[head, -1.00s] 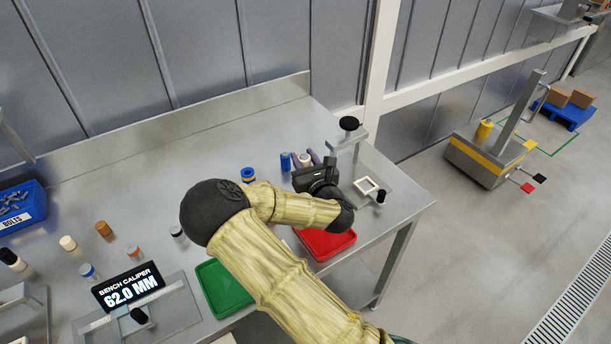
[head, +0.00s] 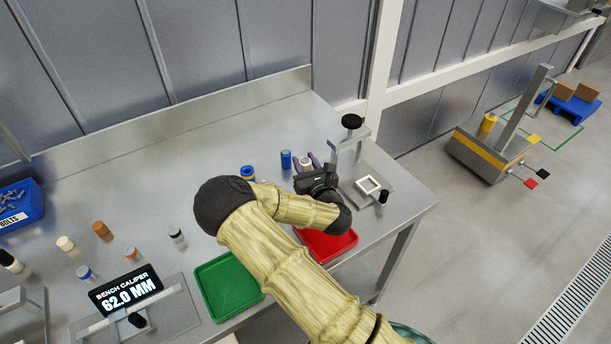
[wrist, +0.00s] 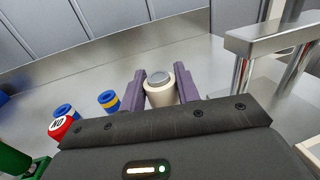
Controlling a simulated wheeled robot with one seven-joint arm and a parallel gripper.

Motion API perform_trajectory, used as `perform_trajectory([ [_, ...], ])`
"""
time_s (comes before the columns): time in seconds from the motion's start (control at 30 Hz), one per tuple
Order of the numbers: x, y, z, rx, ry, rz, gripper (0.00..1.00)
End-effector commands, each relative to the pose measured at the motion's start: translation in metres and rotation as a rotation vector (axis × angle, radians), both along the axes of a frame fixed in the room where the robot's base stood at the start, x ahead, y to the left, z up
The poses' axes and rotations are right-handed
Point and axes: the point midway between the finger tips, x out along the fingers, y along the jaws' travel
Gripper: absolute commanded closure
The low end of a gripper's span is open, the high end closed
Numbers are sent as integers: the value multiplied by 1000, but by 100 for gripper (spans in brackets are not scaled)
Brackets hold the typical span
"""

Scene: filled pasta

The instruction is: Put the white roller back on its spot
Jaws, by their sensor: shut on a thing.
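The white roller (wrist: 160,92), pale with a grey top, stands upright between the purple fingers of my gripper (wrist: 161,88) in the wrist view. My gripper is shut on it. In the head view my gripper (head: 307,165) is over the back right of the steel bench, with the white roller (head: 307,163) small between its fingers. The roller's lower end is hidden behind the gripper body in the wrist view, so I cannot tell whether it touches the bench. I cannot make out a marked spot for it.
A blue roller (head: 286,159) and a blue-yellow roller (head: 248,173) stand left of my gripper. A metal stand (head: 349,150) is close on the right. Red (head: 335,246) and green (head: 227,288) trays lie in front. The bench behind is clear.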

Motion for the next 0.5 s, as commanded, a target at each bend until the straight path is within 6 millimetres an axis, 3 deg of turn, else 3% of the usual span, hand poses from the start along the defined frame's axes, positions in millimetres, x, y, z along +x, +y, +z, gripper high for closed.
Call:
perform_trajectory([
  [0.1, 1, -1, -11, 0, 0, -2, 98],
  [0.5, 1, -1, -21, 0, 0, -2, 98],
])
